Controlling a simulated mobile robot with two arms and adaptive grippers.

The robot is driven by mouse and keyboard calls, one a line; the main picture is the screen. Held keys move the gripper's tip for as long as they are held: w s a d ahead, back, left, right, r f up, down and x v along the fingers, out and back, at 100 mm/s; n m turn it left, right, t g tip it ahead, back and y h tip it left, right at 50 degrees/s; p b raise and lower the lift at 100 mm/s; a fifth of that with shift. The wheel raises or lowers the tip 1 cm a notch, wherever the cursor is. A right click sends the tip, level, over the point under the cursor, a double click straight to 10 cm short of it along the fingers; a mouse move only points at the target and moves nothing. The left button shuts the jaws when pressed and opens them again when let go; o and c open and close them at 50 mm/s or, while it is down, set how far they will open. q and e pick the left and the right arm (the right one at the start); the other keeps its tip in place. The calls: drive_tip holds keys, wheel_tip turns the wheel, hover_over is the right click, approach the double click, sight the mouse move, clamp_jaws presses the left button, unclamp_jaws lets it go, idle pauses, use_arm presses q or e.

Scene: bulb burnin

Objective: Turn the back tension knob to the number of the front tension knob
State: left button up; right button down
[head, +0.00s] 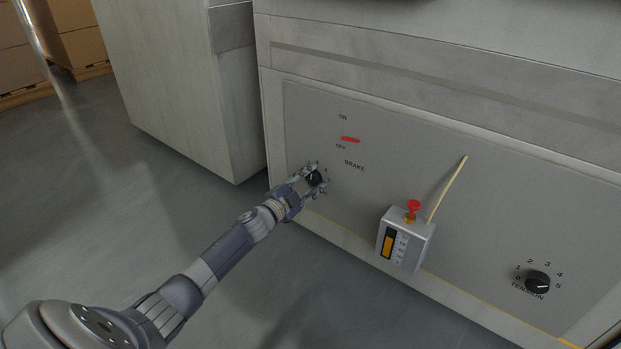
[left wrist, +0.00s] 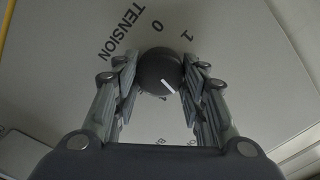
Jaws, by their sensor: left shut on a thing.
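A round black tension knob (left wrist: 158,72) sits on a grey panel, with TENSION, 0 and 1 printed above it in the left wrist view. Its white pointer line aims to the lower right in that view; the numeral there is hidden by my fingers. My left gripper (head: 316,179) is shut on this knob (head: 315,178), with fingers on both sides of it. The other tension knob (head: 538,282) is at the panel's right, with numerals 0 to 5 around it. Its white pointer appears to aim at 5. My right gripper is not in view.
Between the knobs, a grey box (head: 404,240) with a yellow gauge and a red-topped plunger (head: 413,207) stands out from the panel. A thin tan rod (head: 447,188) rises beside it. A red switch handle (head: 350,139) is above my gripper. A cabinet (head: 185,80) stands left; the floor is clear.

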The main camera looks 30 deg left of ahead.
use_arm(q)
drive_tip(key=m, duration=0.5)
drive_tip(key=shift+d+f, duration=0.1)
drive_tip(key=shift+f, duration=0.1)
drive_tip(key=shift+m, duration=1.2)
drive_tip(key=o, duration=1.1)
drive_tip(key=shift+c, duration=0.2)
drive_tip(key=s, duration=1.2)
drive_tip(key=shift+a, duration=0.45)
